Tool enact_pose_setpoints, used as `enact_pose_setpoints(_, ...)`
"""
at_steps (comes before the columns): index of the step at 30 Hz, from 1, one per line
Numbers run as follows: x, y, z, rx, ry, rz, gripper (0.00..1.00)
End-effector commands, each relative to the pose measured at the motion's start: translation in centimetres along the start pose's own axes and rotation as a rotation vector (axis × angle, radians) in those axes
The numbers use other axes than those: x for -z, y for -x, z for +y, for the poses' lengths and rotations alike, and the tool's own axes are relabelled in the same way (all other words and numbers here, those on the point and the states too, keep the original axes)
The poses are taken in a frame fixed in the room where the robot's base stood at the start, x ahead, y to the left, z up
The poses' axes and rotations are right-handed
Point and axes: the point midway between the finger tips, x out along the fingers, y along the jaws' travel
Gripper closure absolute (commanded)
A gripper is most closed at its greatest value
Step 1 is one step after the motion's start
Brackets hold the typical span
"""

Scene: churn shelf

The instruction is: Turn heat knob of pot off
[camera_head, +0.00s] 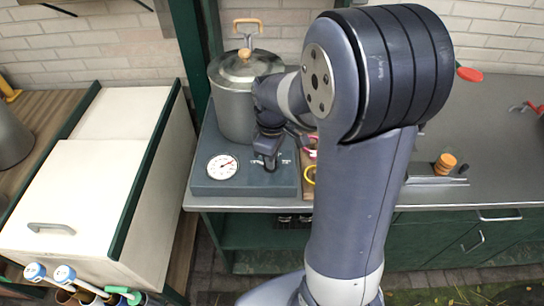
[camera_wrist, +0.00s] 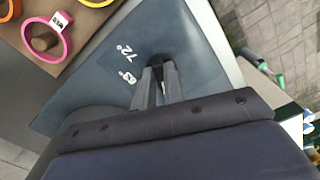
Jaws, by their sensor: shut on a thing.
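The metal pot (camera_head: 232,108) with a lid and wooden knob stands on a blue-grey heater base (camera_head: 245,188). My gripper (camera_head: 268,162) is at the front panel, right of the dial. In the wrist view my gripper (camera_wrist: 160,72) is shut on the small dark heat knob (camera_wrist: 160,59). The marks 63° and 72° show on the panel beside it. In the head view the gripper hides the knob; its exact setting cannot be told.
A grey counter (camera_head: 480,150) lies to the right, with a stack of orange-brown discs (camera_head: 445,163). Coloured rings (camera_wrist: 48,35) lie on a wooden board beside the base. A white chest (camera_head: 85,195) stands left. A green post rises behind the base.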

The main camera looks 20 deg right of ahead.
Motion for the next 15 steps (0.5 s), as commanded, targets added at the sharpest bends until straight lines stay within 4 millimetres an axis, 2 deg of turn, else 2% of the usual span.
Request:
enact_pose_setpoints(5, 0.05, 0.07, 0.05, -0.002, 0.002, 0.002, 1.0)
enact_pose_setpoints(6, 0.05, 0.07, 0.05, -0.002, 0.002, 0.002, 0.88)
enact_pose_setpoints(13, 0.03, 0.04, 0.02, -0.001, 0.001, 0.001, 0.7)
enact_pose_setpoints(15, 0.03, 0.03, 0.02, -0.001, 0.0, 0.001, 0.67)
